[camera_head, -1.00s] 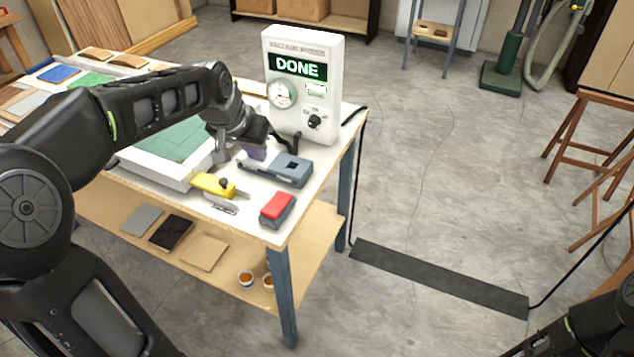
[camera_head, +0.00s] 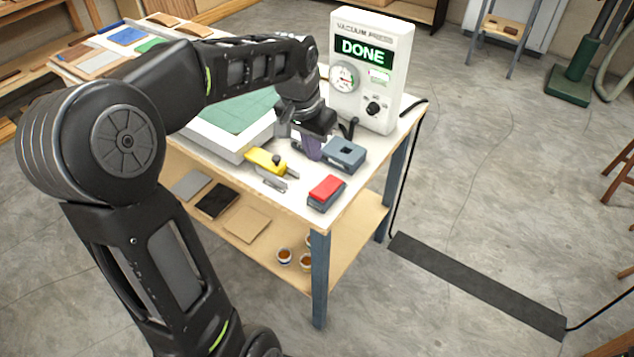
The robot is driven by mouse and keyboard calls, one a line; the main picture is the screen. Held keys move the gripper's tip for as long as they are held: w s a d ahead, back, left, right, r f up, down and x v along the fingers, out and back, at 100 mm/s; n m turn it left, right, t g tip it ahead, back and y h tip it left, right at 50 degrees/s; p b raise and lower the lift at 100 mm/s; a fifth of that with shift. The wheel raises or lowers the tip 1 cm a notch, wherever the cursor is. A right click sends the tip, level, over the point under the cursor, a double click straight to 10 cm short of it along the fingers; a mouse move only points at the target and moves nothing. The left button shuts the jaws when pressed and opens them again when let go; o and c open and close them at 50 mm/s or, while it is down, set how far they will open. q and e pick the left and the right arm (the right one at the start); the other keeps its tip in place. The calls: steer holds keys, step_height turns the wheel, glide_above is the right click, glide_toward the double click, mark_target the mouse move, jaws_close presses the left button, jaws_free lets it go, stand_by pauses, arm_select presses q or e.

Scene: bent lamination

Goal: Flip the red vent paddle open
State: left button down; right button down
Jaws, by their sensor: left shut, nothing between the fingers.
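The red vent paddle (camera_head: 326,188) sits on a small dark grey base near the front right corner of the bench top. It appears to lie flat on its base. My left gripper (camera_head: 312,150) reaches in from the left, pointing down, and is shut and empty. It is behind the paddle in the picture, apart from it, at the left end of a blue-grey block (camera_head: 346,154). I cannot tell whether it touches that block. My right gripper is out of view.
A white vacuum press box (camera_head: 371,70) reading DONE stands behind the gripper. A yellow-handled part (camera_head: 263,160) lies left of the paddle. A white-framed press bed with a green sheet (camera_head: 240,122) fills the bench's middle.

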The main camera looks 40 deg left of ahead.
arm_select(q)
steer(key=p, duration=0.2)
glide_above(318, 193)
step_height(318, 193, down, 10)
steer(key=shift+s+f, duration=0.15)
steer(key=shift+f, duration=0.05)
steer(key=shift+s+f, duration=0.1)
steer(key=shift+f, duration=0.6)
steer(key=f+b, duration=0.1)
steer(key=b, duration=0.1)
steer(key=f+t+b, duration=0.1)
steer(key=b, duration=0.1)
steer(key=shift+s+f, duration=0.1)
steer(key=shift+s, duration=0.25)
steer(key=shift+w+r+p, duration=0.15)
steer(key=shift+r+p, duration=0.35)
steer(key=shift+p, duration=0.05)
steer(key=shift+r, duration=0.1)
steer(key=shift+r+p, duration=0.5)
steer(key=shift+r, duration=0.2)
